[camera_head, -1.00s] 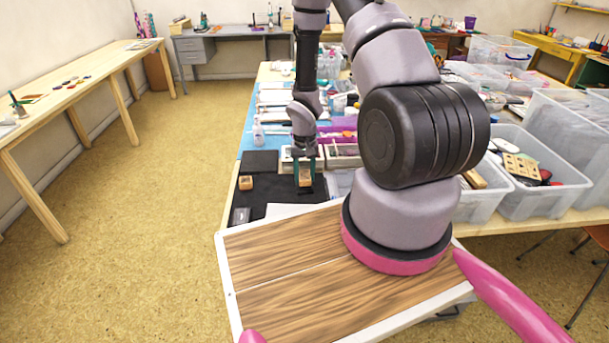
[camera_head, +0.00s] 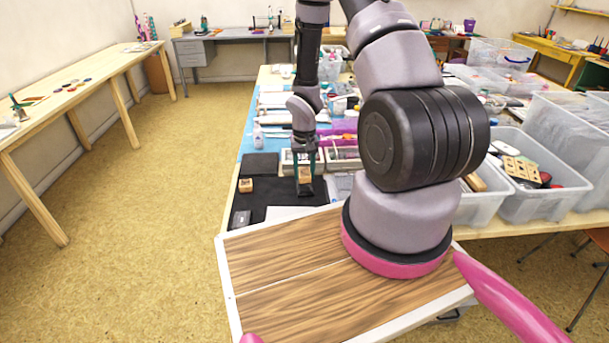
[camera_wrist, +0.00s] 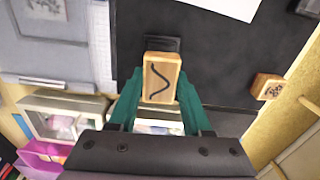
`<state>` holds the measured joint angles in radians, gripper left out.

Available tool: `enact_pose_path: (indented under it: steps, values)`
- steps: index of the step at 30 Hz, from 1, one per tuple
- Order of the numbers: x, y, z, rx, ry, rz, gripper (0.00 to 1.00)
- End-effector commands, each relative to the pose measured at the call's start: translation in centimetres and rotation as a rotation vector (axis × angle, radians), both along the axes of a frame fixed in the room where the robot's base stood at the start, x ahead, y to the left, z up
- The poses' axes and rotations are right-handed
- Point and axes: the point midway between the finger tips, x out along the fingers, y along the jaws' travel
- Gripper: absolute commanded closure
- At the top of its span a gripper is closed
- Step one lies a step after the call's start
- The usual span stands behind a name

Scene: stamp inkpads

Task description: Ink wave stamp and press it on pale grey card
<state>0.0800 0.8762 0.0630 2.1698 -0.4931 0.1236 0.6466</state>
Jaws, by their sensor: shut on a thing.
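A wooden block stamp with a black wave on its upper face (camera_wrist: 161,77) is between the two teal fingers of my gripper (camera_wrist: 159,92). My gripper is shut on it. In the head view the stamp (camera_head: 305,174) hangs below my gripper (camera_head: 304,162), over the black mat (camera_head: 273,193). A dark inkpad (camera_wrist: 163,43) shows just beyond the stamp in the wrist view; whether they touch cannot be told. A pale card (camera_head: 288,212) lies at the mat's near edge and also shows at the top of the wrist view (camera_wrist: 225,5). The stamp's underside is hidden.
A second wooden stamp (camera_head: 245,185) stands on the left of the mat, near a black slab (camera_head: 259,165). A dark pad (camera_head: 240,218) lies at the near left corner. Boxes and clear bins (camera_head: 535,190) crowd the right. Free mat lies left of my gripper.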

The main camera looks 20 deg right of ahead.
Motion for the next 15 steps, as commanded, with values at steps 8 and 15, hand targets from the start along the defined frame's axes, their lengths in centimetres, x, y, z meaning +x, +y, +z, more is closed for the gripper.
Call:
enact_pose_path:
  steps: [8, 15]
  values:
    - [0.0, -0.1, 2.3, 0.0, 0.0, -0.002, 0.91]
    - [0.0, 0.0, 3.9, -0.001, 0.0, -0.001, 0.91]
